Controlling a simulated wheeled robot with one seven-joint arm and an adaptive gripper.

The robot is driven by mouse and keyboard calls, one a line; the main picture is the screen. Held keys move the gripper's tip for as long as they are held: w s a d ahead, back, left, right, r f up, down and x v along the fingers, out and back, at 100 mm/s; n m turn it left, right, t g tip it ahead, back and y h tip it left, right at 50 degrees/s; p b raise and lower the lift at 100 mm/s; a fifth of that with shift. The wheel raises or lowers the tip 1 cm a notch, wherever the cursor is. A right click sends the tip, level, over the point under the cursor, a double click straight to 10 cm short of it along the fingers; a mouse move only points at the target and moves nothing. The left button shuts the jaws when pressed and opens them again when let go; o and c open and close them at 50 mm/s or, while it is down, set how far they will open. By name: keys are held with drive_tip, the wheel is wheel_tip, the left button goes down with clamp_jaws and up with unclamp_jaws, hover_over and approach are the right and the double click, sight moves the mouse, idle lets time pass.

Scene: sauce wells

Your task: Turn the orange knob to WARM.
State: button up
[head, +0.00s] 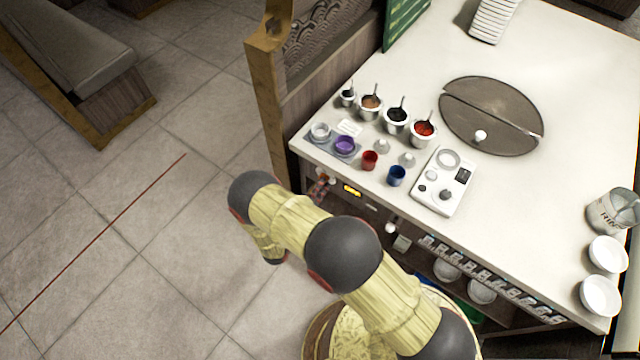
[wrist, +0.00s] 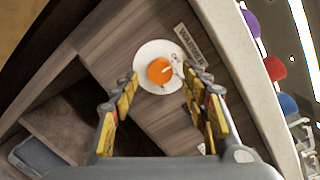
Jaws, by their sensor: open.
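The orange knob (wrist: 159,70) sits at the middle of a round white dial plate (wrist: 145,52) on a dark wood-grain panel in the wrist view. A small label plate (wrist: 188,44) lies just right of the dial; its text is too small to read surely. My gripper (wrist: 158,82) is open, with one yellow-sided finger at the left and one at the right of the knob in the picture. No contact with the knob shows. A pale mark is at the knob's right side, but its exact setting cannot be read. In the head view I cannot make out the knob clearly.
The white counter (head: 570,100) overhangs the panel.

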drive_tip(key=shift+x, duration=1)
drive_tip(key=shift+c, duration=1.2)
drive_tip(key=c, duration=0.9)
